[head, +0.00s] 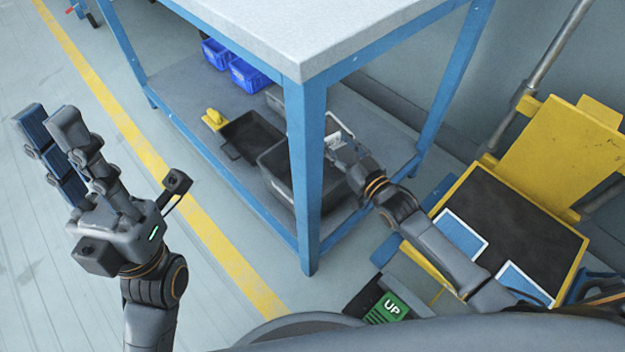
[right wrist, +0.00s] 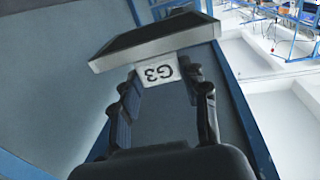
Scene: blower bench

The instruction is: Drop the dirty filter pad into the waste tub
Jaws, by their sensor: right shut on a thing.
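The filter pad, a dark slab with a pale rim and a white tab reading G3 (right wrist: 155,45), is in my right gripper (right wrist: 165,90), which is shut on it. In the head view, the right gripper (head: 343,152) reaches behind the blue bench leg, and only part of the pad (head: 340,128) shows. A deep dark grey tub (head: 279,191), apparently the waste tub, stands on the lower shelf, partly hidden by that leg. The gripper is over or beside its far right side; I cannot tell which. My left gripper (head: 48,118) is raised at the left, open and empty.
The blue bench leg (head: 303,185) and grey bench top (head: 300,35) stand close to the right arm. A shallow black tray (head: 240,153), a yellow object (head: 213,119) and blue bins (head: 247,76) share the shelf. A yellow unit (head: 555,150) stands at the right.

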